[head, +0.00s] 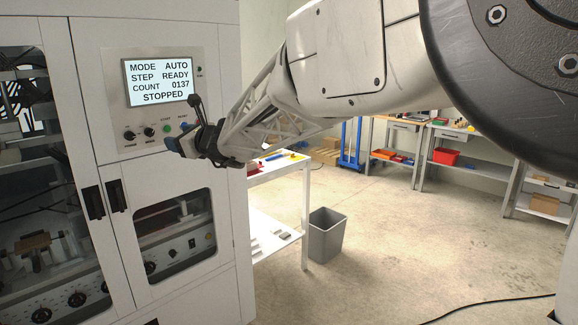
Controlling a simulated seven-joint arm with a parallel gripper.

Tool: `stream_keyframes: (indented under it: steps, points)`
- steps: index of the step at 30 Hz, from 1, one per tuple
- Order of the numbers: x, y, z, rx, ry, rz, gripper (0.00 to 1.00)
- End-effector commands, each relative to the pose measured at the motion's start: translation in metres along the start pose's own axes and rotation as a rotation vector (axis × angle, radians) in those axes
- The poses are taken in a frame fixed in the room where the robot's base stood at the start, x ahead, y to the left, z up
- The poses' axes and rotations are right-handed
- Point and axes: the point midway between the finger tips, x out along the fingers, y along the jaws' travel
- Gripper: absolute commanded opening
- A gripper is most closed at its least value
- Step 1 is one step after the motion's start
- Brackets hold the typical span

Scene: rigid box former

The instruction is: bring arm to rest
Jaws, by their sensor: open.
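My arm reaches in from the upper right across the head view, in front of a tall white box former cabinet. My gripper (187,142) is at the arm's far end, just in front of the control panel (113,95), close to its row of knobs and buttons. The jaws look open and I see nothing held between them. Whether the gripper touches the panel I cannot tell. The panel's screen (158,82) reads MODE AUTO, STEP READY, COUNT 0137, STOPPED.
The cabinet's windowed doors, with dark handles (105,200), look shut. A white table (262,171) and a grey bin (327,236) stand right of the cabinet. Workbenches (462,166) line the back. A black cable (490,303) crosses the otherwise open floor at lower right.

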Motion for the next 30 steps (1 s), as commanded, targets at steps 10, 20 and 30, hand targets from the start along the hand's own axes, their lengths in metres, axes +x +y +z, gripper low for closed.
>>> stream_keyframes:
  steps: [10,20,30]
  points:
    - [-0.123,0.022,-0.016,-0.455,0.149,0.177,0.58]
    - [-0.243,0.056,-0.051,-0.849,0.308,0.398,0.58]
    - [-0.372,0.099,-0.100,-1.196,0.481,0.692,0.58]
